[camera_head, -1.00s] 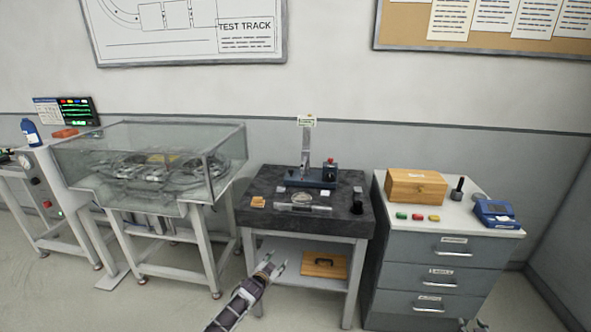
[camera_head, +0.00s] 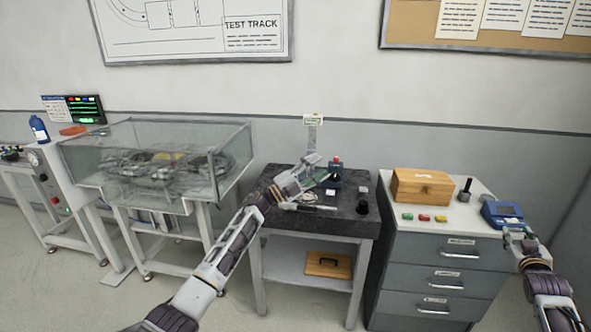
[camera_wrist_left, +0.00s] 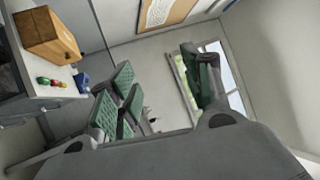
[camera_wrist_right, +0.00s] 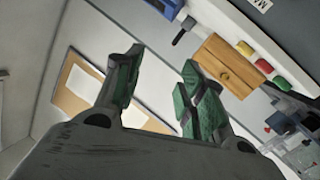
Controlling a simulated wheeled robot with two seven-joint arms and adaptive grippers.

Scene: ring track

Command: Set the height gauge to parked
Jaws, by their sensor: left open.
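The height gauge (camera_head: 312,140) stands upright at the back of the black surface plate (camera_head: 352,225), a pale scaled column with a small sign on top. Its blue base is largely hidden behind my left gripper (camera_head: 316,172), which is in front of it over the plate. A red knob (camera_head: 337,160) shows on a dark blue block right of the column. I cannot tell whether the left gripper touches the gauge. Its fingers are apart and empty in the left wrist view (camera_wrist_left: 157,65). My right gripper (camera_head: 522,234) is at the right, by the cabinet; its fingers are apart in the right wrist view (camera_wrist_right: 160,70).
A glass-covered track case (camera_head: 165,160) stands left of the plate. A grey cabinet (camera_head: 435,260) at the right bears a wooden box (camera_head: 424,188), coloured blocks (camera_head: 424,218) and a blue device (camera_head: 502,214). A wooden case (camera_head: 327,264) lies on the shelf below the plate.

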